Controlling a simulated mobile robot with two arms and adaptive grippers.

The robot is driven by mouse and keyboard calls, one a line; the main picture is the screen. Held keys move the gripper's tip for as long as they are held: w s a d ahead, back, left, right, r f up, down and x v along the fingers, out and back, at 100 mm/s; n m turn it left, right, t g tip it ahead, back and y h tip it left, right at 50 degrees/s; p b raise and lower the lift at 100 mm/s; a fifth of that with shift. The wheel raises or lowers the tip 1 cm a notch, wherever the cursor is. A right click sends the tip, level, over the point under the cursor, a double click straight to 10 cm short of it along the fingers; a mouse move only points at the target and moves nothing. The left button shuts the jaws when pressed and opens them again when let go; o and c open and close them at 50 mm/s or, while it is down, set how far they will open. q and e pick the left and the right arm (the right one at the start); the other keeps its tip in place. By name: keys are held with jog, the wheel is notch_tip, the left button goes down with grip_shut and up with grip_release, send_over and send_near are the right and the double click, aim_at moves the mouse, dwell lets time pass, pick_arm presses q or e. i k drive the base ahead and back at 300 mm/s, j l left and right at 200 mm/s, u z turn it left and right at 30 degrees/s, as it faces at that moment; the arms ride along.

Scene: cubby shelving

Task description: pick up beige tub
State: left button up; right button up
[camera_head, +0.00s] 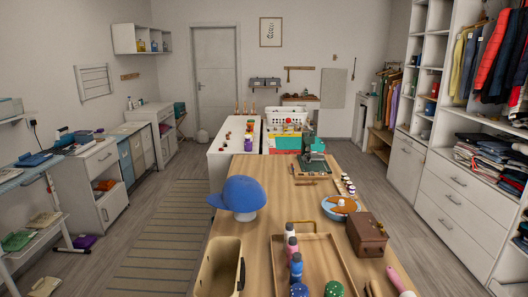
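A beige tub (205,268) with an open top and a dark handle on its right side stands at the near left corner of the wooden table (285,205). Its lower part is cut off by the bottom edge of the picture. Its inside looks empty. Neither of my grippers shows in the head view.
A blue cap (238,194) sits on a white stand behind the tub. A brown box (367,234) and a blue bowl (338,207) stand farther right. The striped rug (155,250) on the left is clear.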

aim_at(222, 273)
jog(key=k+j, duration=0.1)
jog(key=j, duration=0.35)
jog(key=k+j, duration=0.15)
jog(key=j, duration=0.25)
jog(key=k+j, duration=0.1)
jog(key=j, duration=0.35)
jog(key=k+j, duration=0.15)
jog(key=j, duration=0.3)
jog(key=z, duration=0.05)
